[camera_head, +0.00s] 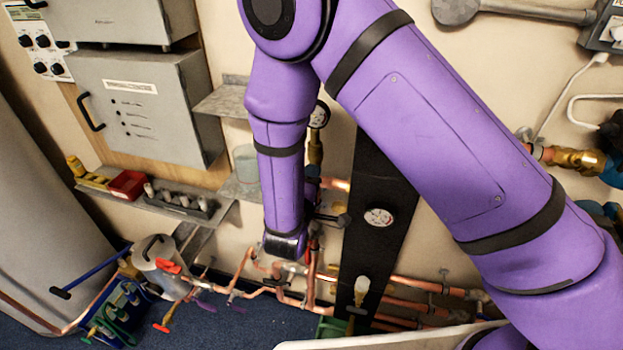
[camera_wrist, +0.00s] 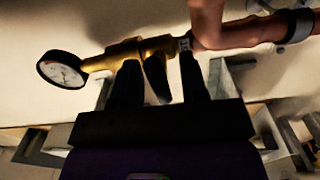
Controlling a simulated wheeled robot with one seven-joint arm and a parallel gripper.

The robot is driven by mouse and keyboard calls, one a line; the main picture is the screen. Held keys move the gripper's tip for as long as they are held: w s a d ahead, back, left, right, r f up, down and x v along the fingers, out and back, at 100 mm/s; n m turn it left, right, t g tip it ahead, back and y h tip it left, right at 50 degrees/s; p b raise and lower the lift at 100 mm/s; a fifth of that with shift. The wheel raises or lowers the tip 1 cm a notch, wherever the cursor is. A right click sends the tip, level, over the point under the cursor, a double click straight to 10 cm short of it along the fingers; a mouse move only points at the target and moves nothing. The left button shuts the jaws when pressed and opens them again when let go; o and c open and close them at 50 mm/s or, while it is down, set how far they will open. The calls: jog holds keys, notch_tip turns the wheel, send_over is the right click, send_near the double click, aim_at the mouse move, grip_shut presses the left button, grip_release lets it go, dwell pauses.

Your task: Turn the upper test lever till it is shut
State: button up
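In the wrist view a brass valve fitting (camera_wrist: 125,53) runs across the top, with a round white-faced gauge (camera_wrist: 61,70) on its left end and copper pipe (camera_wrist: 240,33) on its right. A dark lever-like piece (camera_wrist: 156,76) hangs from the fitting. My gripper (camera_wrist: 160,82) has its two dark fingers apart, one on each side of that piece. I cannot tell whether either finger touches it. In the head view the gauge (camera_head: 319,114) stands above the brass fitting (camera_head: 315,150). My forearm hides most of the gripper and the lever there.
A black upright panel (camera_head: 377,180) with a second gauge (camera_head: 379,217) stands right of the arm. Copper pipes (camera_head: 405,303) run low along the wall. A shelf (camera_head: 160,203) and grey cabinet (camera_head: 140,110) are at left. Blue floor (camera_head: 235,322) is open below.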

jog(key=v, duration=1)
jog(key=shift+s, duration=0.4)
jog(key=shift+a, duration=0.15)
